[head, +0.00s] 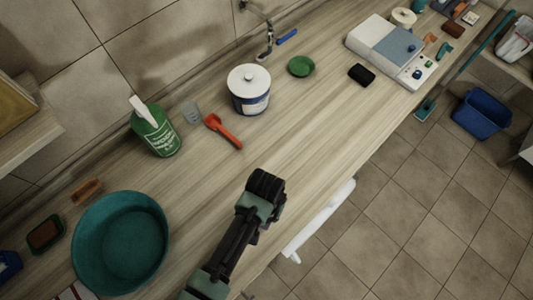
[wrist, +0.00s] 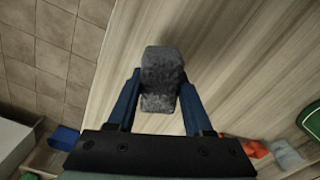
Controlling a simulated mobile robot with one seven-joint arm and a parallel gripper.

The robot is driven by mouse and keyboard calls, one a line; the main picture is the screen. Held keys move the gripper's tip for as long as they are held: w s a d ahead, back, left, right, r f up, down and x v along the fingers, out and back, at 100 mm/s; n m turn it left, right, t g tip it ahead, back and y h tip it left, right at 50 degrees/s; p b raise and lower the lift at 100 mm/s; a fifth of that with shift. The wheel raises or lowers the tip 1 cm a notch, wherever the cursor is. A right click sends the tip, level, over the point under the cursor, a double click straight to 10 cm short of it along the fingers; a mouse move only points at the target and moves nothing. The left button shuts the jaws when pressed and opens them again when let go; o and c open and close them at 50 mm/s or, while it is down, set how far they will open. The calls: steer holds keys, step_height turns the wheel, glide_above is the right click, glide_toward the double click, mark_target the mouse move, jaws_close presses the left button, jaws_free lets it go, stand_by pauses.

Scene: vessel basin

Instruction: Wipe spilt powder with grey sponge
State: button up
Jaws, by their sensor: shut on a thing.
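My gripper (head: 266,186) is over the wooden counter (head: 330,125), near its front edge. In the wrist view its two blue fingers (wrist: 160,100) are shut on a dark grey, rough sponge (wrist: 162,70), which sticks out beyond the fingertips. In the head view the sponge is hard to tell from the dark gripper end. I cannot tell whether the sponge touches the counter. I cannot make out any spilt powder on the wood in either view.
A teal basin (head: 120,243) stands at lower left. A green container (head: 155,130), red scoop (head: 222,131), white lidded tub (head: 249,90) and green dish (head: 301,66) line the back. A black block (head: 361,74) lies before a white device (head: 380,45). The middle counter is clear.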

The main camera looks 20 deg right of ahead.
steer(key=shift+r+p, duration=1.9)
